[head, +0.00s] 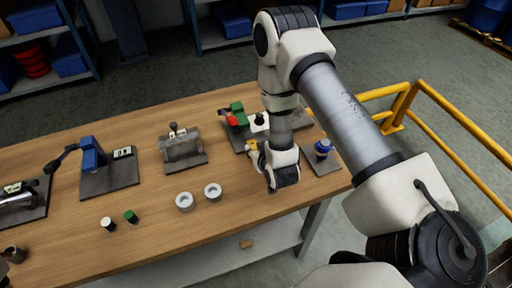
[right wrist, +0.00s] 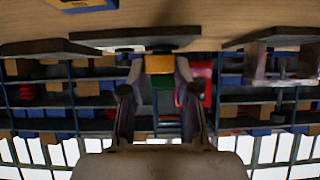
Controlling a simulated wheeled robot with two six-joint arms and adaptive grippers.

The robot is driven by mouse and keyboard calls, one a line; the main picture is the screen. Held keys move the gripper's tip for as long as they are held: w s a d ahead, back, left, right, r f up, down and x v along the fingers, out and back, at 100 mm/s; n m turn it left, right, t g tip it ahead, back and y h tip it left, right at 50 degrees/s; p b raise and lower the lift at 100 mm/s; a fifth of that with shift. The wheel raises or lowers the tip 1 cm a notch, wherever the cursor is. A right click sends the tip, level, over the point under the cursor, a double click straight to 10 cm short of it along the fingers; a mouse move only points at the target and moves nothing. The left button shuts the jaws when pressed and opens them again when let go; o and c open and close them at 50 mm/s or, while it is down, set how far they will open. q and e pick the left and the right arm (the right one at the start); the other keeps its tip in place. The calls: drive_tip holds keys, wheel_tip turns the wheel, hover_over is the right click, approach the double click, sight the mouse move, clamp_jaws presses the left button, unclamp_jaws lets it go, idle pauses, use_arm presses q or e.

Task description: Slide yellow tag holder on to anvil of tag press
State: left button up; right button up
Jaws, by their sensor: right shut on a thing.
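My right gripper (head: 257,158) is low over the right part of the bench, beside the tag press. It is shut on the yellow tag holder (head: 252,145), of which only a small part shows in the head view. In the upside-down right wrist view, the holder (right wrist: 158,63) sits between the fingertips (right wrist: 159,72). The tag press (head: 237,116) has green and red parts on a dark plate. Its green (right wrist: 161,84) and red parts (right wrist: 200,74) show just beyond the holder. The anvil cannot be made out, nor whether the holder touches it. My left gripper is out of view.
A blue-topped item (head: 322,148) stands on a plate right of my gripper. A grey fixture (head: 182,147), two pale rings (head: 184,201) and a blue press (head: 92,153) stand to the left. Yellow rails (head: 462,122) are at the right.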

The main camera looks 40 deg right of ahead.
sight(252, 147)
drive_tip(key=shift+w+f+b, duration=0.8)
drive_tip(key=shift+f, duration=0.25)
drive_tip(key=shift+w+d, duration=0.25)
drive_tip(key=shift+w, duration=0.3)
drive_tip(key=shift+w+d+b, duration=0.2)
drive_tip(key=shift+w, duration=0.6)
drive_tip(key=shift+w+d+b, duration=0.15)
drive_tip(key=shift+w, duration=0.7)
drive_tip(key=shift+w+d+b, duration=0.2)
drive_tip(key=shift+w, duration=0.6)
drive_tip(key=shift+f, duration=0.2)
drive_tip(key=o, duration=0.9)
drive_tip(key=shift+o, duration=0.2)
